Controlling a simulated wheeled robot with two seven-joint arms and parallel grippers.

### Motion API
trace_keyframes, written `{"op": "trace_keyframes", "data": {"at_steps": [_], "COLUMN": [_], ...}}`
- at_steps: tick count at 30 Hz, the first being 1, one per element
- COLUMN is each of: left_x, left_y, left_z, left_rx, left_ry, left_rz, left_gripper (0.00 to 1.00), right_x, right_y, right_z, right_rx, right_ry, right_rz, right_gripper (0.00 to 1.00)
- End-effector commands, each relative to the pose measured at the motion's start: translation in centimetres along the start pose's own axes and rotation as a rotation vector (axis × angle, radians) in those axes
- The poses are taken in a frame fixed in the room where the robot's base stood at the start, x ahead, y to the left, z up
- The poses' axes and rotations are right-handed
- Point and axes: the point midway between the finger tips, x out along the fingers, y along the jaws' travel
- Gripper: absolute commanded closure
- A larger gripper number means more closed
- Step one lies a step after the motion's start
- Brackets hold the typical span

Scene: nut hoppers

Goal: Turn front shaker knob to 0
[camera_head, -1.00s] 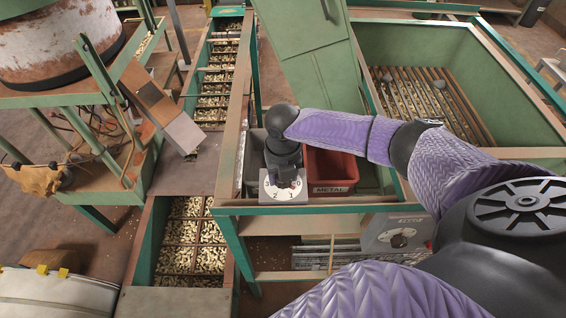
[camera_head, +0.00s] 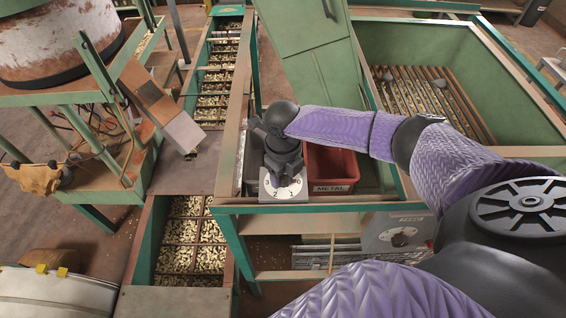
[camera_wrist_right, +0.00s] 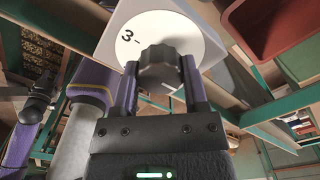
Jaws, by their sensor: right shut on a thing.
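The shaker knob is a dark, ribbed knob (camera_wrist_right: 160,66) on a white dial face in the right wrist view. The digit 3 shows at the dial's upper left there; other marks are hidden behind the knob and fingers. In the head view the dial box (camera_head: 268,193) stands at the front edge of the green frame, with 2, 1 and 0 partly visible. My right gripper (camera_head: 285,180) reaches down onto the dial from above. Its two fingers are shut on the knob, one on each side. The knob's pointer is hard to make out.
A red bin marked METAL (camera_head: 331,187) stands just right of the dial. Another dial box (camera_head: 396,236) sits lower right, under my arm. A nut conveyor (camera_head: 191,240) runs along the left. A green hopper (camera_head: 425,40) is at the back right.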

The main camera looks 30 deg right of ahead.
Motion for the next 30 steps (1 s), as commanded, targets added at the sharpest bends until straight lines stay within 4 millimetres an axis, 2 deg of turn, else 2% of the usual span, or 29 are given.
{"op": "trace_keyframes", "data": {"at_steps": [12,13,18,26,29,30], "left_x": [0.0,0.0,0.0,0.0,0.0,0.0], "left_y": [0.0,0.0,0.0,0.0,0.0,0.0], "left_z": [0.0,0.0,0.0,0.0,0.0,0.0], "left_rx": [0.0,0.0,0.0,0.0,0.0,0.0], "left_ry": [0.0,0.0,0.0,0.0,0.0,0.0], "left_rz": [0.0,0.0,0.0,0.0,0.0,0.0], "left_gripper": [0.5,0.5,0.5,0.5,0.5,0.5], "right_x": [-0.1,-0.1,-0.1,-0.1,-1.3,-2.3], "right_y": [0.0,0.0,0.0,0.0,-0.1,-0.1], "right_z": [0.1,0.1,0.1,0.0,0.1,0.1], "right_rx": [-0.008,-0.008,-0.007,-0.007,-0.008,-0.008], "right_ry": [-0.003,-0.003,-0.002,-0.001,-0.003,-0.005], "right_rz": [-0.001,-0.001,-0.001,0.0,0.0,-0.001], "right_gripper": [1.0,0.41,0.08,0.08,0.08,0.08]}}
